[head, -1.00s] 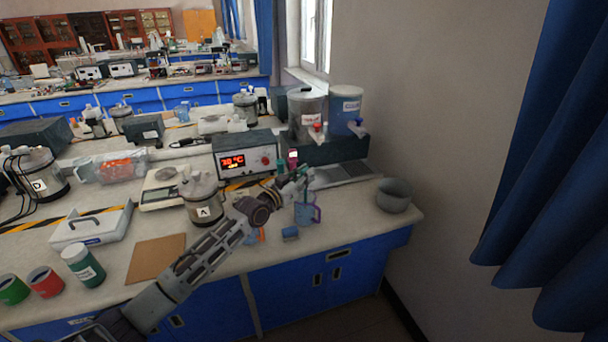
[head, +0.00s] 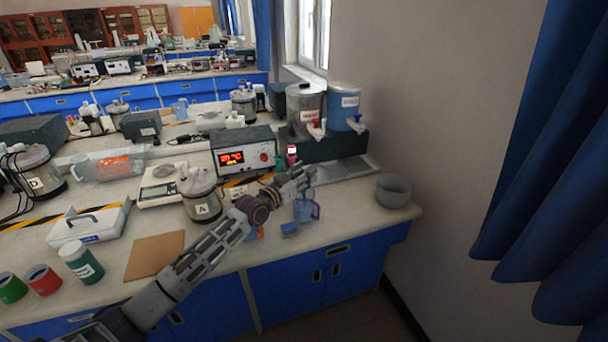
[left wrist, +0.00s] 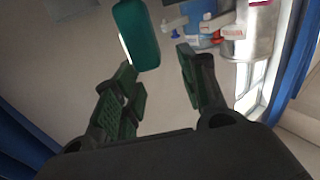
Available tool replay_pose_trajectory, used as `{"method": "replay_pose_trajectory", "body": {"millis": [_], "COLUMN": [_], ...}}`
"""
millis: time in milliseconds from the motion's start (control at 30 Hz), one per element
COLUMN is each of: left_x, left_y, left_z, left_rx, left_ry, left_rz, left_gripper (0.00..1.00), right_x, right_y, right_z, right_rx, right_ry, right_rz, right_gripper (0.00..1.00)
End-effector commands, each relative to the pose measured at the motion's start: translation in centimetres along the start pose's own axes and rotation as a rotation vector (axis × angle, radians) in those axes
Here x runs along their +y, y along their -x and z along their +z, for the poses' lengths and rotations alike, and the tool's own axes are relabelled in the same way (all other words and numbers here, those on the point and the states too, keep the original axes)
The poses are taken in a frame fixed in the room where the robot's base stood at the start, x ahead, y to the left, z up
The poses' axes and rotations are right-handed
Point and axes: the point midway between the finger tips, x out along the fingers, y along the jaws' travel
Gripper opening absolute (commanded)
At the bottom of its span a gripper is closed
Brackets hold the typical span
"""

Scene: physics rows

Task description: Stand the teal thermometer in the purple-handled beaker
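The teal thermometer (left wrist: 138,35) shows its rounded teal end close up in the left wrist view, just beyond the fingertips and beside the left-hand finger. My left gripper (head: 300,178) is above the purple-handled beaker (head: 303,211), a bluish beaker near the bench's front right. In the left wrist view, my left gripper (left wrist: 158,75) has its fingers apart with a clear gap. In the head view the thermometer is too small beside the fingers to tell how deep it sits in the beaker. My right gripper is out of view.
A blue block (head: 289,229) lies just left of the beaker. Behind are a display box (head: 245,151) and two dispensers (head: 306,109). Canister A (head: 201,195) stands left, close to my arm.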

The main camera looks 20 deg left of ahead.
Motion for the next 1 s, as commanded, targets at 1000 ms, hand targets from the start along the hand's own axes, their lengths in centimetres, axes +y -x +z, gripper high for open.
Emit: {"method": "replay_pose_trajectory", "body": {"millis": [1000], "left_x": [-0.1], "left_y": [4.9], "left_z": [0.1], "left_rx": [-0.001], "left_ry": [0.001], "left_rz": [-0.001], "left_gripper": [0.42], "right_x": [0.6], "right_y": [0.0], "right_z": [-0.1], "right_rx": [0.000], "right_ry": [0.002], "right_rz": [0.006], "right_gripper": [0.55]}}
